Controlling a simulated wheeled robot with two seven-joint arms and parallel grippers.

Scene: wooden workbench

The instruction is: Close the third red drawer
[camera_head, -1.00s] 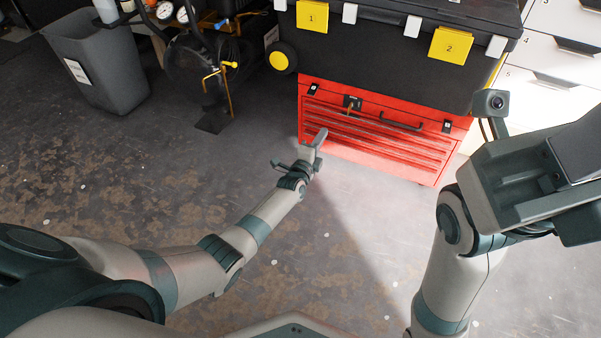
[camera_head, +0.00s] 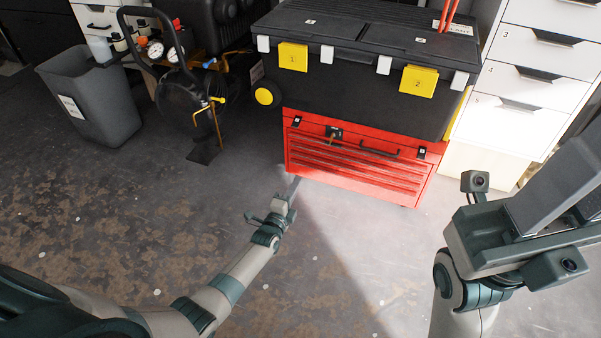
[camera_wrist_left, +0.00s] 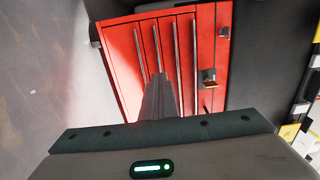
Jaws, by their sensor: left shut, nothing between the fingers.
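The red tool chest (camera_head: 352,165) stands on the floor under a black toolbox, with several drawers stacked in its front. The drawer fronts (camera_head: 345,172) look about flush in the head view; I cannot tell whether one is slightly out. My left gripper (camera_head: 295,184) is shut and empty, just in front of the chest's lower left corner. In the left wrist view its fingers (camera_wrist_left: 159,98) point at the drawer fronts (camera_wrist_left: 150,50); contact cannot be told. My right gripper (camera_head: 575,185) is at the right, raised near the camera; its finger opening is not clear.
A black toolbox (camera_head: 365,90) with yellow labels sits on the chest. A white drawer cabinet (camera_head: 530,75) stands to the right. A grey bin (camera_head: 90,100) and a compressor with gauges (camera_head: 185,85) are at the left. The floor before the chest is clear.

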